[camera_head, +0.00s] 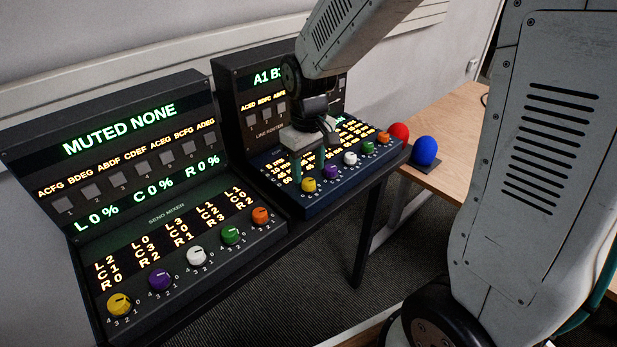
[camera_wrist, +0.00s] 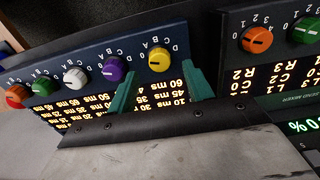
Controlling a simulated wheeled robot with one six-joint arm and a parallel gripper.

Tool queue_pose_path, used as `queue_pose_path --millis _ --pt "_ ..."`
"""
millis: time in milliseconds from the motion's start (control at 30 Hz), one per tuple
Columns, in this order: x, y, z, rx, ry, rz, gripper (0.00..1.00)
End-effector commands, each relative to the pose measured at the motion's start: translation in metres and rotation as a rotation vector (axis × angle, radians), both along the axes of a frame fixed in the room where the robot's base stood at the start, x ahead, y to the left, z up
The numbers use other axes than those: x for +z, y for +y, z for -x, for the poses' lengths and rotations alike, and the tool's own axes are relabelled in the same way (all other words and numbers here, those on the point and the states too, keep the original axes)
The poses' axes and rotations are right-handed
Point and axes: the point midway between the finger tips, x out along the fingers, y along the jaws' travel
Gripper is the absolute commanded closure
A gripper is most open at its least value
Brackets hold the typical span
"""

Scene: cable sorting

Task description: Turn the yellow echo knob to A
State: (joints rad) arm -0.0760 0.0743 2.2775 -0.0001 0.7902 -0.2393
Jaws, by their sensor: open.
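The yellow echo knob (camera_head: 308,185) is at the left end of the knob row on the blue panel (camera_head: 333,193) of the right console. In the wrist view it (camera_wrist: 159,60) has a short dark pointer line and small letters around it; I cannot tell which letter it points to. My gripper (camera_head: 310,162) is over this panel, behind the yellow knob. Its two teal fingers are spread, with nothing between them. In the wrist view the fingertips (camera_wrist: 164,76) stand to either side and short of the knob, apart from it.
Purple (camera_head: 330,171), white (camera_head: 351,158), green and orange knobs continue the row. The left console (camera_head: 172,262) has another yellow knob (camera_head: 119,304), marked with numbers. Red (camera_head: 399,132) and blue (camera_head: 425,150) domed buttons are on the right, by a wooden table (camera_head: 450,130).

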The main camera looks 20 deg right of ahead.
Motion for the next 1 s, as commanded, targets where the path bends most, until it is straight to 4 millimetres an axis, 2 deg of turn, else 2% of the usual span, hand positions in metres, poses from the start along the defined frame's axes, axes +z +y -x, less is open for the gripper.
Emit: queue_pose_path --millis 100,233,567,600,700,767,1000 --pt "-0.019 0.0 0.001 -0.001 0.003 0.0 0.49" --pt "-0.033 0.0 0.001 -0.001 0.002 0.001 0.49" --pt "-0.038 0.0 0.0 -0.001 -0.001 0.0 0.49" --pt "-0.038 0.0 0.0 -0.001 -0.001 0.0 0.52" --pt "-0.038 0.0 0.0 -0.001 -0.001 0.0 0.8" --pt "-0.038 0.0 0.0 -0.001 -0.001 0.0 0.93" --pt "-0.038 0.0 0.0 -0.012 0.0 0.0 0.93"
